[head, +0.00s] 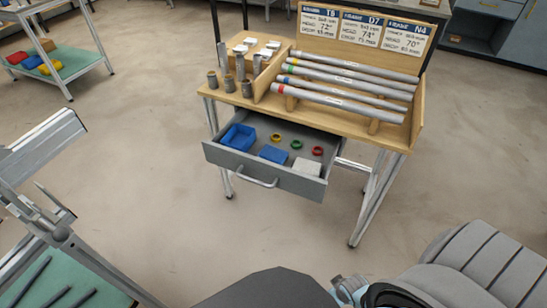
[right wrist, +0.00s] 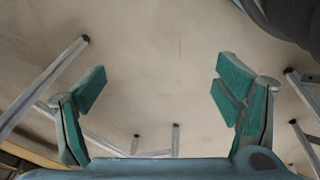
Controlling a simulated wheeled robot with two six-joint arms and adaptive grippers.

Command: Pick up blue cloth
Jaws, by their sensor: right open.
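A small folded blue cloth (head: 274,155) lies flat in the open grey drawer (head: 226,161) of the wooden workbench in the head view. It is right of a blue tray (head: 238,137) and left of a folded white cloth (head: 307,168). My right gripper (right wrist: 163,85) is open in the right wrist view, its green-padded fingers wide apart with nothing between them. Only floor and metal legs show beyond it; the cloth is not in that view. My left gripper is not in view.
Green, yellow and red rings lie in the drawer behind the cloths. The bench (head: 345,128) holds several grey tubes (head: 340,95) and label cards. A cart (head: 78,60) stands at the far left and a metal frame jig (head: 40,150) at the near left. Floor before the drawer is clear.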

